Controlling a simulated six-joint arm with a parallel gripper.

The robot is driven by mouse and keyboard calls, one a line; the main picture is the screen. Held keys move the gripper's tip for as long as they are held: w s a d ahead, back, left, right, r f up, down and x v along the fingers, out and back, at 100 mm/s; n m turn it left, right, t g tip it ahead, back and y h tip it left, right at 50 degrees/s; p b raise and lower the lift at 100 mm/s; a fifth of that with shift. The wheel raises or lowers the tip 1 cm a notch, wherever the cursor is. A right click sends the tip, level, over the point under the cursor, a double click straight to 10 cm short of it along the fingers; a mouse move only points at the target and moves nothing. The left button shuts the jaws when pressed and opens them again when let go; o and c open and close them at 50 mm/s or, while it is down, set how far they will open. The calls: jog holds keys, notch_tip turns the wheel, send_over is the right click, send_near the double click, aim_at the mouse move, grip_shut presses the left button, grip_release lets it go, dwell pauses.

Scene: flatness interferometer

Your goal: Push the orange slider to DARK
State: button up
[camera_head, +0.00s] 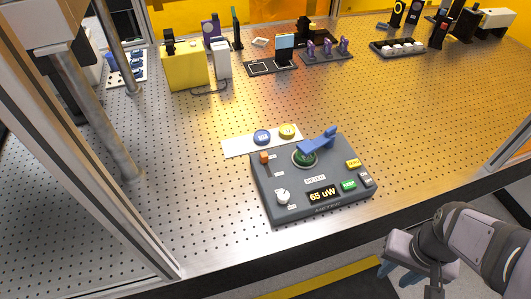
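The small orange slider (264,157) stands at the far left corner of a dark grey meter box (262,193) on the perforated table. Small white labels sit near it, too small to read, so I cannot tell which position it is in. The box's display (322,194) reads 65 uW. My gripper (398,275) is at the lower right, beyond the table's front edge, well apart from the box and slider. Its fingers point down and left, and nothing shows in them. Their opening is too unclear to judge.
The box also carries a white knob (283,197), a blue lever (318,142) on a green round base, and yellow (353,163) and green (348,185) buttons. A white strip (235,147) with blue and yellow discs lies behind it. A metal post (105,130) rises at left.

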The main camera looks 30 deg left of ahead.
jog(key=shift+o, duration=0.4)
jog(key=shift+w, duration=0.1)
jog(key=w+a+r+n+t, duration=0.1)
jog(key=w+a+r, duration=0.1)
jog(key=w, duration=0.3)
jog(key=w+a+r+n+t+b, duration=0.1)
jog(key=w+a+r+n+t, duration=0.1)
jog(key=w, duration=0.3)
jog(key=w+a+r+n+t+b, duration=0.1)
jog(key=w+r+n, duration=0.1)
jog(key=w, duration=0.3)
jog(key=shift+a+t+h, duration=0.3)
jog(key=shift+a+t, duration=0.1)
jog(key=w+a+r+n+t, duration=0.1)
jog(key=w+a+r, duration=0.1)
jog(key=a, duration=0.1)
jog(key=w+a+r+n+t+b, duration=0.1)
jog(key=w+a+r, duration=0.2)
jog(key=shift+w+n+y, duration=0.25)
jog(key=shift+n+y, duration=0.15)
jog(key=w+a+r, duration=0.1)
jog(key=a+r, duration=0.1)
jog(key=a, duration=0.2)
jog(key=n+g+y+p, duration=0.1)
jog(key=g+y+p, duration=0.2)
jog(key=g, duration=0.1)
send_near(264, 155)
jog(key=f, duration=0.1)
jog(key=shift+p+x, duration=0.95)
jog(key=shift+x, duration=2.9)
